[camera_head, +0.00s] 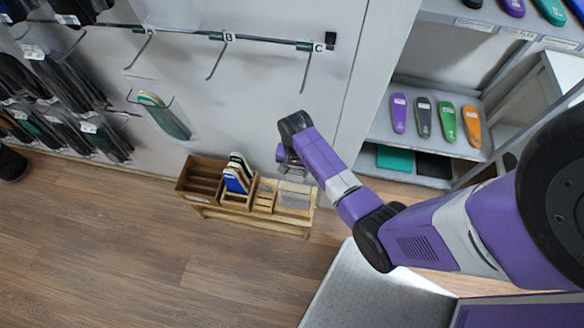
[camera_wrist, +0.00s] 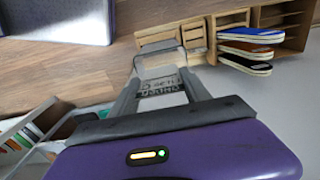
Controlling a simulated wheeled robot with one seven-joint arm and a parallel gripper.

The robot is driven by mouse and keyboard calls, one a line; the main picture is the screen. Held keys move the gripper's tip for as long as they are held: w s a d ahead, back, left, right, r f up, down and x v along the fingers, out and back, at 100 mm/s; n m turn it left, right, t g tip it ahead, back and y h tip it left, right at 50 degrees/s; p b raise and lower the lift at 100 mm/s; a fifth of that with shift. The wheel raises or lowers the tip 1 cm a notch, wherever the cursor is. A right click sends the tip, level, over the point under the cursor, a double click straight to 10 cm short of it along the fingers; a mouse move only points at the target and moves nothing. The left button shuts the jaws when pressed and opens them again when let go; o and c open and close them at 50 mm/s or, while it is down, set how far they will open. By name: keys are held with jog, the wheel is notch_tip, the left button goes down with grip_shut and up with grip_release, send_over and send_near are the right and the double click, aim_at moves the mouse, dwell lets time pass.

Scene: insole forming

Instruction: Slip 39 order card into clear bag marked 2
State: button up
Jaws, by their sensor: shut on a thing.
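My gripper (camera_head: 287,160) is above the right part of a low wooden rack, near the wall. In the wrist view its two fingers (camera_wrist: 160,68) are shut on a small thin piece, which looks like the order card (camera_wrist: 162,92). It carries dark lettering, too small to read, so I cannot confirm 39. A pale, see-through pouch-like thing (camera_wrist: 158,60) shows just past the fingertips; it looks like a clear bag (camera_head: 293,188) standing at the rack's right end. No mark 2 is legible. I cannot tell whether card and bag touch.
Hooks marked B and C (camera_head: 318,47) stick out above. Shelves with coloured insoles (camera_head: 447,120) stand at right. The floor in front is clear.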

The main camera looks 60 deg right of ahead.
aim_at(295, 178)
jog(key=shift+f+b, duration=4.2)
jog(key=shift+f, duration=0.75)
jog(key=o, duration=1.4)
jog(key=shift+c, duration=0.2)
jog(key=shift+r, duration=0.15)
notch_tip(295, 178, up, 8)
jog(key=shift+f+p, duration=0.2)
jog(key=shift+p, duration=0.1)
